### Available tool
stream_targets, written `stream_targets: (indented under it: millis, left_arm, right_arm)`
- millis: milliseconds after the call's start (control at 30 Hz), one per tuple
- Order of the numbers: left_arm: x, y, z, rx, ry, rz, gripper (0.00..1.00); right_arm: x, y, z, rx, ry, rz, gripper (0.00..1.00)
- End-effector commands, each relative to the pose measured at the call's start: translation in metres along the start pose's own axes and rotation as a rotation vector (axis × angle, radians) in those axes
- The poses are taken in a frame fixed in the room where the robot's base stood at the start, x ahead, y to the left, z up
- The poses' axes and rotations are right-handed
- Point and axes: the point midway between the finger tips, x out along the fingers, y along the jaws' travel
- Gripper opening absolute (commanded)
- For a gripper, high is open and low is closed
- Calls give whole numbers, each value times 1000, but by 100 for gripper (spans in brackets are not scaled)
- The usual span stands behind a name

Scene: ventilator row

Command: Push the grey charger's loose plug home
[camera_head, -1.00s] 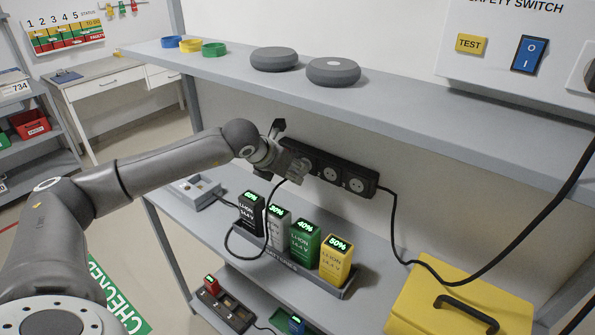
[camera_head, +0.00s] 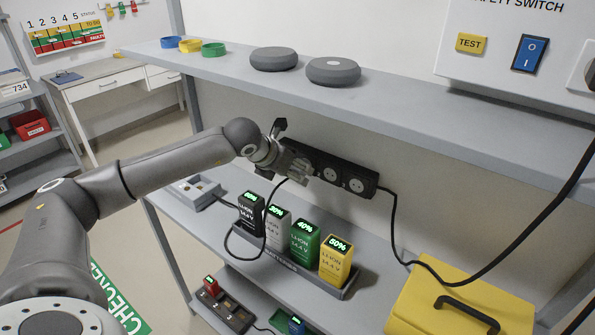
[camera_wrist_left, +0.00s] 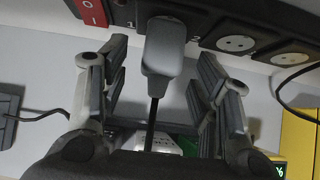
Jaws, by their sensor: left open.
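The grey plug (camera_wrist_left: 168,52) is at the strip's first socket in the left wrist view, its black cable hanging down. I cannot tell whether it is fully seated. The black power strip (camera_head: 328,168) is on the wall under the upper shelf; it also shows in the left wrist view (camera_wrist_left: 200,22). My left gripper (camera_head: 292,166) is at the strip's left end, covering the plug in the head view. In the left wrist view the gripper (camera_wrist_left: 162,60) is open, a finger on each side of the plug, with gaps. The grey charger (camera_head: 194,189) sits on the lower shelf. My right gripper is not in view.
Several batteries stand in a tray (camera_head: 349,291) below the strip. A black cable loops in front of them. A yellow case (camera_head: 455,295) lies at right. The upper shelf (camera_head: 400,103) overhangs the strip. A red switch (camera_wrist_left: 92,12) is left of the plug.

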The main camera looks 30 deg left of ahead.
Motion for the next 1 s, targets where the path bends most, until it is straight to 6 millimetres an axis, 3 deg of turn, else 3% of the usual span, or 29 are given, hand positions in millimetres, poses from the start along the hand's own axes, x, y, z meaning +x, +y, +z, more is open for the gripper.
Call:
stream_targets:
  millis: [267, 700, 1000]
  left_arm:
    - [-9, 1, 0, 0, 0, 0, 57]
    - [-94, 1, 0, 2, 0, 2, 57]
    - [-120, 0, 0, 0, 1, 0, 57]
  right_arm:
    - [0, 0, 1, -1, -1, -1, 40]
    - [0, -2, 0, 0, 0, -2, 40]
    - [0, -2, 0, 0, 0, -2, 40]
